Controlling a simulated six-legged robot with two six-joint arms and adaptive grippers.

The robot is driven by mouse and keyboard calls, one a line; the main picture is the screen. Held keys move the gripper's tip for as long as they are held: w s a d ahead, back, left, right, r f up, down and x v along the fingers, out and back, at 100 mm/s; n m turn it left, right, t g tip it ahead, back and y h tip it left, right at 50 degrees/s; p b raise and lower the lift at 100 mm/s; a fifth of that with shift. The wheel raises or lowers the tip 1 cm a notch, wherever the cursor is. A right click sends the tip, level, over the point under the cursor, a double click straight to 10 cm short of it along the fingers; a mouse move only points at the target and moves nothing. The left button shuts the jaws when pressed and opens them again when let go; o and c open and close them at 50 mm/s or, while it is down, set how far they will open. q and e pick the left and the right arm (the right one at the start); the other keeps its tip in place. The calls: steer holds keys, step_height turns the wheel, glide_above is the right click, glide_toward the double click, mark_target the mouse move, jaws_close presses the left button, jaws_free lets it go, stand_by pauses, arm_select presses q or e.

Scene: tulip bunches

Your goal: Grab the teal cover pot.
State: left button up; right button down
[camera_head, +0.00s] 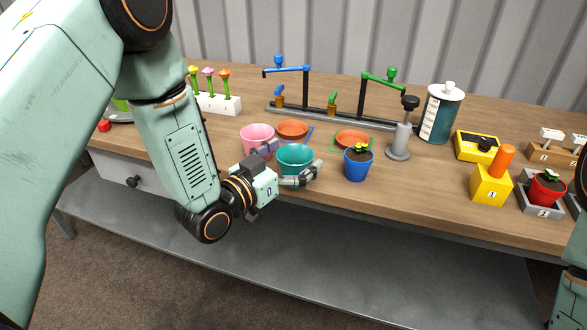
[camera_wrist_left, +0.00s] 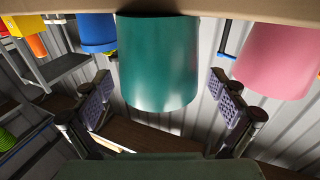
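The teal cover pot (camera_head: 295,157) stands near the front edge of the wooden bench, left of centre. In the left wrist view the teal pot (camera_wrist_left: 158,65) appears upside down, large and central. My left gripper (camera_head: 286,165) is at the pot's front, with one finger towards each side. In the left wrist view the two fingers of the gripper (camera_wrist_left: 164,98) are spread wide, with a gap between each finger and the pot. The gripper is open and empty. My right gripper is out of view; only part of my right arm shows at the right edge.
A pink pot (camera_head: 257,138) stands close beside the teal pot, near a finger. A blue pot with a plant (camera_head: 357,166) stands to the right. Orange saucers (camera_head: 292,129) lie behind. A grey pump (camera_head: 400,140) stands further right. A lower grey shelf (camera_head: 330,250) runs below.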

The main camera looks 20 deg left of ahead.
arm_select(q)
steer(key=shift+w+d+f, duration=0.15)
steer(key=shift+w, duration=0.05)
steer(key=shift+c, duration=1.4)
steer(key=shift+s, duration=0.2)
steer(key=c, duration=0.4)
steer(key=shift+w, duration=0.15)
steer(key=c, duration=0.5)
steer(key=shift+c, duration=0.7)
